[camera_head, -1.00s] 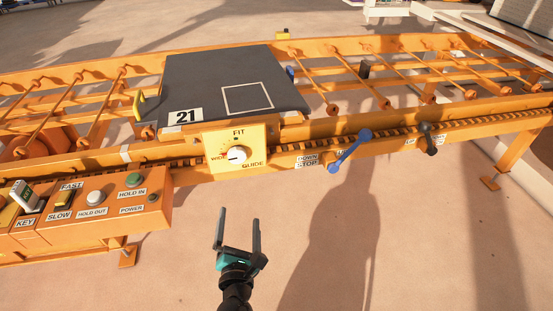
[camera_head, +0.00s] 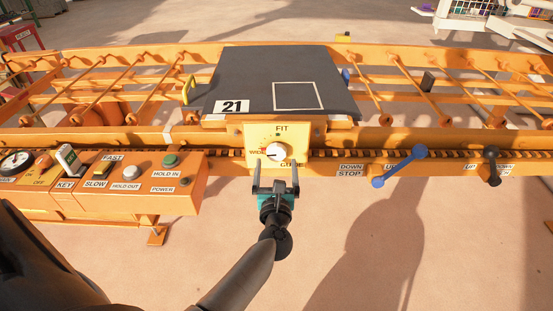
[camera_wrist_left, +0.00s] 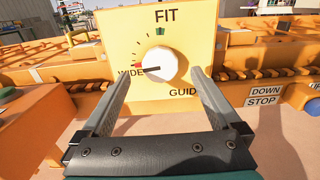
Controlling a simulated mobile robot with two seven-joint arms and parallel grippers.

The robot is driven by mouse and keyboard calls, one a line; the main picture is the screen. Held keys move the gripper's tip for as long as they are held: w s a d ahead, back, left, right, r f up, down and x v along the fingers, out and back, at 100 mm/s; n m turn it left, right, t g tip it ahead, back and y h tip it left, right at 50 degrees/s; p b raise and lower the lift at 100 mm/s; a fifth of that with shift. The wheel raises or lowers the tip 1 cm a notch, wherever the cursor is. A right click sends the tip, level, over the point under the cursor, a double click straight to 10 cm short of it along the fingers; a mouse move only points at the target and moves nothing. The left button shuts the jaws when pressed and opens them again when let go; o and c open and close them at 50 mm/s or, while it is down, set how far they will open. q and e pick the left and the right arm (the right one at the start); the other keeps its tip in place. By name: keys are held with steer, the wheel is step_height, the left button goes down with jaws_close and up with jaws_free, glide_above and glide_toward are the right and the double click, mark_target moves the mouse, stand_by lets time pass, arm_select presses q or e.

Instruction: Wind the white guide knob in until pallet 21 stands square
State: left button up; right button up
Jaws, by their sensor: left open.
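The white guide knob (camera_head: 277,151) sits on a yellow plate (camera_head: 303,134) marked FIT, WIDE and GUIDE. Its black pointer line points left toward WIDE, as the left wrist view of the knob (camera_wrist_left: 160,63) also shows. Pallet 21 (camera_head: 247,78) is a dark slab with a white outlined square, lying on the roller conveyor behind the plate. My left gripper (camera_head: 276,187) is open just in front of the knob. In the left wrist view its fingers (camera_wrist_left: 158,100) stand either side of the knob's lower part, apart from it. My right gripper is not in view.
A control box (camera_head: 100,192) with labelled buttons stands at the left. A blue lever (camera_head: 400,167) and a black lever (camera_head: 492,165) stick out from the rail at the right. A yellow guide piece (camera_head: 188,90) is at the pallet's left side. The floor in front is clear.

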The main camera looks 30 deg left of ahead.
mark_target(276, 155)
arm_select(q)
steer(key=shift+b+x, duration=0.4)
steer(key=shift+x, duration=1.75)
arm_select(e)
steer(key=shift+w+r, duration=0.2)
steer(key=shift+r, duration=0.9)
arm_select(q)
steer(key=c, duration=1.4)
